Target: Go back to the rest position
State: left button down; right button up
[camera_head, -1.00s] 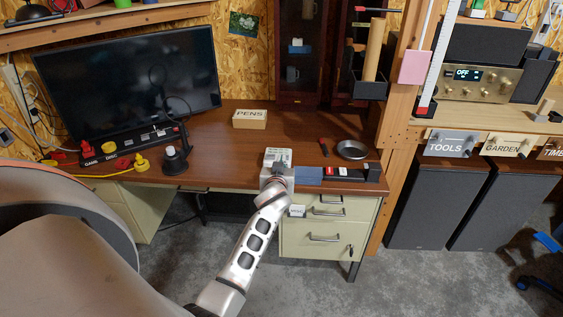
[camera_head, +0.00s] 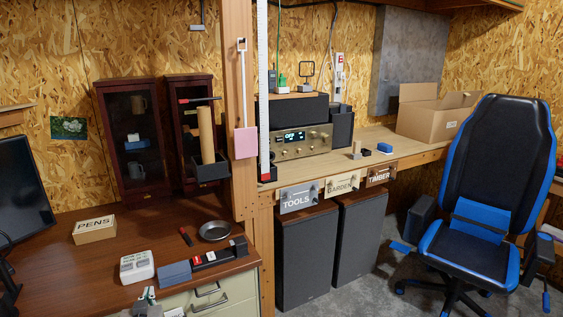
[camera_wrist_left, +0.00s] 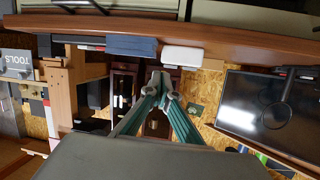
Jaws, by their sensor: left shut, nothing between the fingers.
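My left gripper (camera_head: 148,298) shows only at the bottom edge of the head view, in front of the desk's front edge. In the left wrist view its two fingers (camera_wrist_left: 161,80) meet at the tips, shut with nothing between them. The rest of my left arm is out of the head view. The white device with keys (camera_head: 137,267) lies on the desk just beyond the gripper, apart from it as far as I can tell. My right gripper is in neither view.
The brown desk (camera_head: 60,285) holds a PENS box (camera_head: 94,229), a blue block (camera_head: 174,273) and a round metal dish (camera_head: 214,231). A monitor (camera_head: 22,190) stands at left. Dark speakers (camera_head: 306,258) stand under the shelf. A blue-black chair (camera_head: 497,165) is at right.

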pick_arm(q)
jog(key=s+d+f+m+g+h, duration=0.1)
jog(key=s+d+f+m+h, duration=0.1)
jog(key=s+d, duration=0.5)
jog(key=s+d+f+m+h, duration=0.3)
jog(key=s+d+f, duration=0.4)
jog(key=s, duration=0.5)
jog(key=s+d+f+m+g+h, duration=0.1)
jog(key=s+d+f+m+h, duration=0.1)
jog(key=s+d, duration=0.5)
jog(key=s+f+h, duration=0.1)
jog(key=s+f, duration=0.1)
jog(key=s, duration=0.1)
jog(key=shift+s+d+f+m+g+h, duration=0.2)
jog(key=shift+s+f+m+g+h, duration=0.1)
jog(key=shift+f+m, duration=0.1)
